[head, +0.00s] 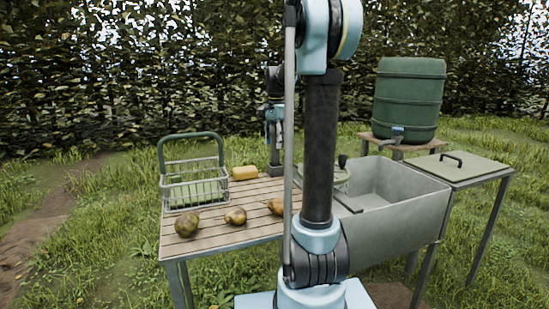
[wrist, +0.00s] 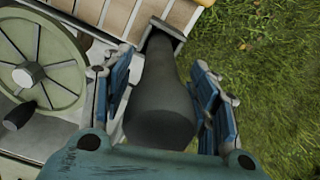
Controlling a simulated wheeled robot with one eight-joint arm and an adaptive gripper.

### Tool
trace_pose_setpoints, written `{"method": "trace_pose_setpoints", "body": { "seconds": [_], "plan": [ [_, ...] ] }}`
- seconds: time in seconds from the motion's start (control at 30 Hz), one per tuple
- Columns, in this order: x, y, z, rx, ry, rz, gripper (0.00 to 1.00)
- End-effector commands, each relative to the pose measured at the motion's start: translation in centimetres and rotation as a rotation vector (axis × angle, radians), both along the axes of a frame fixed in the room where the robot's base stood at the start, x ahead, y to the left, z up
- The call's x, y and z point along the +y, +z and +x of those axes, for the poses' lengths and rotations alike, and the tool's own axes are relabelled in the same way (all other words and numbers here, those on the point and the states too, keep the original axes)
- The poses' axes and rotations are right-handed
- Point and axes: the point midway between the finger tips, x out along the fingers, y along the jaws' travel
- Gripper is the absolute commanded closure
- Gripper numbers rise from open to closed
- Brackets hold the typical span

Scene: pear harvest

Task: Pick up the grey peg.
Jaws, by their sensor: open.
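The grey peg (wrist: 160,105) stands between the two blue fingers of my gripper (wrist: 160,62) in the wrist view, its broad rounded end towards the camera and its narrower end near the table's edge. A gap shows along the right finger; whether the left finger touches the peg is hard to tell. My gripper is open. In the head view my gripper (head: 275,118) points down at the table's far edge, with the peg (head: 276,150) upright below and between its fingers. My arm hides part of the table beside it.
The slatted table (head: 215,233) holds several pears (head: 187,224), a wire basket (head: 193,166) and a yellow block (head: 245,172). A green spoked wheel with a crank (wrist: 42,78) lies left of the peg. A metal sink (head: 400,190) and a green barrel (head: 408,100) stand right.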

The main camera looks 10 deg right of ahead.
Motion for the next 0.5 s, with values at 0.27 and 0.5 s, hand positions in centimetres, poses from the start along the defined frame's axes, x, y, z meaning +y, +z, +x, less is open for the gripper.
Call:
{"method": "trace_pose_setpoints", "body": {
  "seconds": [0.27,0.5],
  "plan": [
    [0.01,-0.77,0.00,0.000,0.000,0.000,0.46],
    [0.04,-0.75,0.00,0.000,0.001,0.000,0.82]
  ]
}}
